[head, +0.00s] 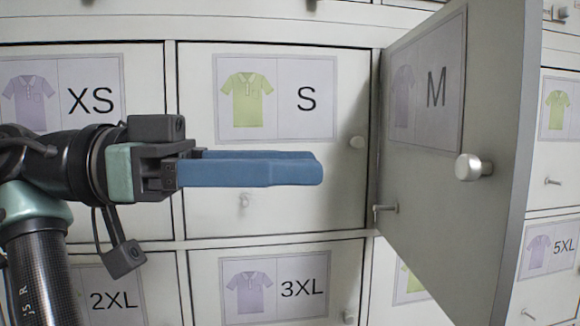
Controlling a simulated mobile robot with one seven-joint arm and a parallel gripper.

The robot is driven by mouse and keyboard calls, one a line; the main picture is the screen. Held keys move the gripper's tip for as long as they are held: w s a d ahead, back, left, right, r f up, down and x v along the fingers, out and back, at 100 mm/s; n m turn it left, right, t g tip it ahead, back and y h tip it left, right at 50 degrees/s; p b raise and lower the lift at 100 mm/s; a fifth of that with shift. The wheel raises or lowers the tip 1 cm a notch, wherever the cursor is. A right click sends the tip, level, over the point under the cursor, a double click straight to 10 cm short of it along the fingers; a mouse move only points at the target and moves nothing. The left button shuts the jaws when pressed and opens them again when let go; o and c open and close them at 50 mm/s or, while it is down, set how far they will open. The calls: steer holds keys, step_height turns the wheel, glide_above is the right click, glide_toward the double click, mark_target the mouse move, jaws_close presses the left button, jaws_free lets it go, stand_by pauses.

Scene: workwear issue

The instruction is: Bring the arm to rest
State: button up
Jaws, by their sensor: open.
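My gripper (318,170) has long blue fingers and reaches in from the left, pointing right. It is open and empty, with the two fingers nearly overlapping from this view. It is in front of the closed S door (280,218), which carries a green shirt picture. The fingertips end short of the M door (450,215), which stands swung open toward me at the right. The M door has a round silver knob (468,167). My arm covers part of the XS door (90,65).
Closed 2XL (115,300) and 3XL (275,290) doors are below. A 5XL door (555,245) is at the right. The open M door juts out and hides what is behind it. Small knobs (357,142) stick out from the doors.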

steer(key=shift+w, duration=0.1)
steer(key=w+d+f+n+t+y, duration=0.1)
steer(key=w+f+n+t+y, duration=0.15)
steer(key=w+n+t, duration=0.5)
steer(key=w+d+f+n+t+y, duration=0.2)
steer(key=w+n+t+y, duration=0.25)
steer(key=t, duration=0.55)
steer(key=s+a+r+n+t+y, duration=0.2)
steer(key=s+r+n+t+y, duration=0.1)
steer(key=s, duration=0.5)
steer(key=s+a+r+n+t+y, duration=0.2)
steer(key=s+r+t+y, duration=0.3)
steer(key=s+t+y, duration=0.3)
steer(key=shift+s+a+r+n+b, duration=0.15)
steer(key=shift+s+a+n+b, duration=0.2)
steer(key=shift+n, duration=0.55)
